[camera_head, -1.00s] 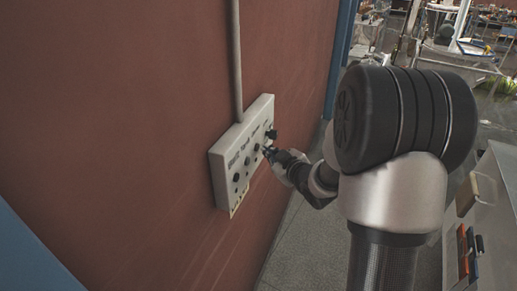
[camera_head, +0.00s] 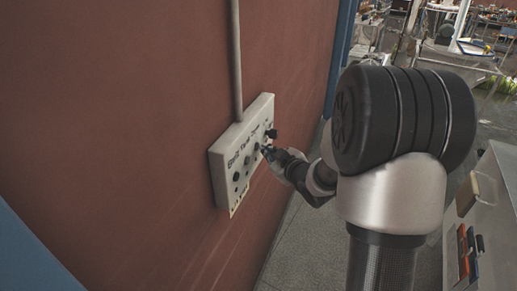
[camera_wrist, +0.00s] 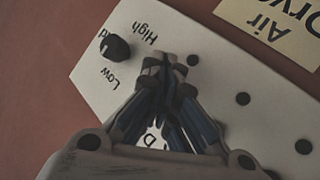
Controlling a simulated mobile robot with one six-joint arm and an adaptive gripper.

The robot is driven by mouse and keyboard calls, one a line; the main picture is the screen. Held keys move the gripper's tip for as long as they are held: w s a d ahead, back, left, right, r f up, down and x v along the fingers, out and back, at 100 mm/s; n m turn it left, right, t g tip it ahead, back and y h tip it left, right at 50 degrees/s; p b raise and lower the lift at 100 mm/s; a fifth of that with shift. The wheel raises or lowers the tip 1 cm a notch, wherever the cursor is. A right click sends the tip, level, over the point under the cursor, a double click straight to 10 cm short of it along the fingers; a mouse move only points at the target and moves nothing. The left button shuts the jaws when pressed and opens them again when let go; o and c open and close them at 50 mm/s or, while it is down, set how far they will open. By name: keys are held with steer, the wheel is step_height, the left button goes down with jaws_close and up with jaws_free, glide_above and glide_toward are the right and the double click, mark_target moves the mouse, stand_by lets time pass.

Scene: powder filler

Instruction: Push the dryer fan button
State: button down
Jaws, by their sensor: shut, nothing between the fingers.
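A white control panel (camera_head: 222,170) with black knobs and buttons is on the red wall, left of my arm. In the wrist view its face (camera_wrist: 95,75) fills the middle, upside down and tilted. A black knob (camera_wrist: 115,47) sits between "High" and "Low" labels. Several small dark round buttons, one of them a button (camera_wrist: 193,60) just right of my fingertips, dot the face. Which one is the dryer fan button, I cannot tell. My gripper (camera_wrist: 168,62) is shut and empty, its tips over the panel face; contact is unclear. It also shows at the panel in the head view (camera_head: 265,150).
A tan "Air Dryer" label (camera_wrist: 270,28) is at the top right of the wrist view. A grey conduit (camera_head: 236,60) rises from the panel. A grey cabinet (camera_head: 495,205) stands at the right, and open floor (camera_head: 305,250) lies between it and the wall.

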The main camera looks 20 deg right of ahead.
steer(key=shift+w+a, duration=0.15)
steer(key=shift+a, duration=0.05)
stand_by(0.4)
steer(key=shift+d, duration=0.1)
steer(key=shift+s+d, duration=0.3)
steer(key=shift+s, duration=0.05)
steer(key=s+d, duration=0.4)
steer(key=shift+d, duration=0.15)
stand_by(0.5)
stand_by(0.3)
